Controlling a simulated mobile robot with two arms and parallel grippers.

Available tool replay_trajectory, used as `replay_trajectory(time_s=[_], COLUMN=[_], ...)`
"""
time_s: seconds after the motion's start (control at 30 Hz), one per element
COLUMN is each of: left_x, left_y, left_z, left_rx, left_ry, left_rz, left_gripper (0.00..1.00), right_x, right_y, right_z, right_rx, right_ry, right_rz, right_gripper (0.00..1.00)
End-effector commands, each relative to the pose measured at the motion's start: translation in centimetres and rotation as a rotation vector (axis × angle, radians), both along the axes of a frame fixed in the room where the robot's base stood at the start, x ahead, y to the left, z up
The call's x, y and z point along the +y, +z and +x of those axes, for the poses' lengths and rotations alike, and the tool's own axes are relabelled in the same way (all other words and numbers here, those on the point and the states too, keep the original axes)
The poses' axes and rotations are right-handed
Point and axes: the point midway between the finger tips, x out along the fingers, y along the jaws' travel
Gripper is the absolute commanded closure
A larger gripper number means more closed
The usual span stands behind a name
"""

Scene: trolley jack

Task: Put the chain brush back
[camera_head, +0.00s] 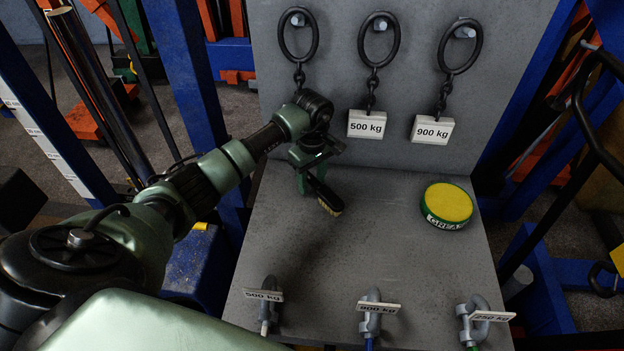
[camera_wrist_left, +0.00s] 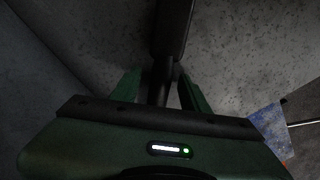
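The chain brush (camera_head: 327,195) has a dark handle and pale tan bristles. It is low over or on the grey bench (camera_head: 350,235), left of the round tin. My left gripper (camera_head: 311,180) is right at its handle, pointing down. In the left wrist view the dark handle (camera_wrist_left: 172,30) runs between the two green fingers of the left gripper (camera_wrist_left: 158,85). The fingers stand apart with narrow gaps beside the handle, so it looks open. Whether the brush touches the bench is unclear. My right gripper is not in view.
Several chain rings hang on the upright grey panel (camera_head: 300,90), two with white weight tags. A yellow-topped green tin (camera_head: 447,205) stands at the right. Tagged shackles (camera_head: 370,310) line the front edge. The middle of the bench is clear.

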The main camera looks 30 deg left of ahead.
Motion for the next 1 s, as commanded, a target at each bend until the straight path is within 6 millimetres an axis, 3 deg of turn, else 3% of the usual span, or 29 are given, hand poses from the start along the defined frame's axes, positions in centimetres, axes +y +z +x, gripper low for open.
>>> replay_trajectory(time_s=[0.13,0.27,0.7,1.0], left_x=[0.0,0.1,0.0,0.0], left_y=[0.4,1.8,10.5,12.2], left_z=[0.0,0.2,0.1,0.0], left_rx=[-0.001,-0.006,-0.004,0.0], left_ry=[0.0,0.0,0.0,0.001], left_rz=[-0.001,0.002,0.001,0.0], left_gripper=[0.55,0.55,0.55,0.55], right_x=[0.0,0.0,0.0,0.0], right_y=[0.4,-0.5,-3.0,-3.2], right_z=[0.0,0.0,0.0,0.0], right_rx=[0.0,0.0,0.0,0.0], right_ry=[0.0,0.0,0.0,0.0], right_rz=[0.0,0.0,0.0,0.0], right_gripper=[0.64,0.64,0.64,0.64])
